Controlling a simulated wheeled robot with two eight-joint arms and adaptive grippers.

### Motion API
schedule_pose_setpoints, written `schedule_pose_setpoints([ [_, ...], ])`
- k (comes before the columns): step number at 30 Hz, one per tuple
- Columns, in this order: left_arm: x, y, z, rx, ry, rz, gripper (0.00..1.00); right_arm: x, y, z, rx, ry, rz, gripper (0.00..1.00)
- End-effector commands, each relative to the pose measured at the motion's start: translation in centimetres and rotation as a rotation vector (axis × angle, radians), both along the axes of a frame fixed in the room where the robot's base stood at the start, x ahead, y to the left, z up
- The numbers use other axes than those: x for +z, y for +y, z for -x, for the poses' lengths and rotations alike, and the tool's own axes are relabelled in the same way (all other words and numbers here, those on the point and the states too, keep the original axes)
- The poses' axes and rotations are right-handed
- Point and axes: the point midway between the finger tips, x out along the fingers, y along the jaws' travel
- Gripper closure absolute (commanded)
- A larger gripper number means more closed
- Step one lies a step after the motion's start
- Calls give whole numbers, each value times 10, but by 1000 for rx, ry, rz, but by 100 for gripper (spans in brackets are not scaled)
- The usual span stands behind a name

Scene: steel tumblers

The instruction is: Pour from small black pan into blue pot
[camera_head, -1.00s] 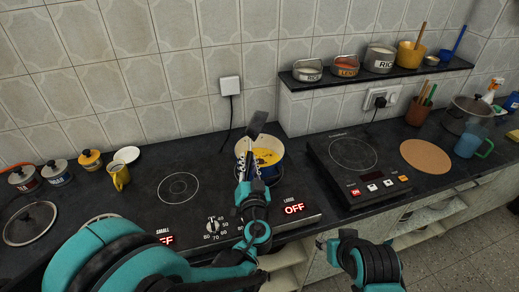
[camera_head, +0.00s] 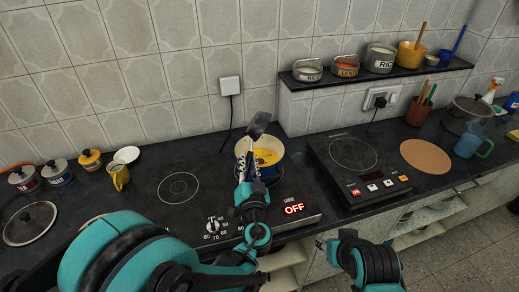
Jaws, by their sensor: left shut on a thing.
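The small black pan (camera_head: 259,124) is held steeply tilted above the far side of the blue pot. The blue pot (camera_head: 280,160) stands on the left cooktop and shows a pale inside with yellow contents (camera_head: 266,156). My left gripper (camera_head: 246,160) is shut on the small black pan, with its fingers in front of the pot's left part. The gripper hides part of the pot and the pan's handle. No stream between pan and pot can be made out. Only a part of my right arm shows at the lower right; its gripper fingers are not seen.
A second cooktop (camera_head: 352,153) is clear to the right. Beyond it are a round brown board (camera_head: 425,157), a blue mug (camera_head: 468,145) and a lidded pot (camera_head: 468,112). A yellow mug (camera_head: 118,176), several canisters and a glass lid (camera_head: 30,223) are on the left. A shelf (camera_head: 372,76) holds containers.

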Motion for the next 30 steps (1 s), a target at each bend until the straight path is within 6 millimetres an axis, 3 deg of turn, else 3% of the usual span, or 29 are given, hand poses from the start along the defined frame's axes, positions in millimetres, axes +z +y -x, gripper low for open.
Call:
schedule_pose_setpoints([
  [30, 5, 1, 0, 1, -24, -109, 100, 0, 0, 0, 0, 0, 0, 60],
])
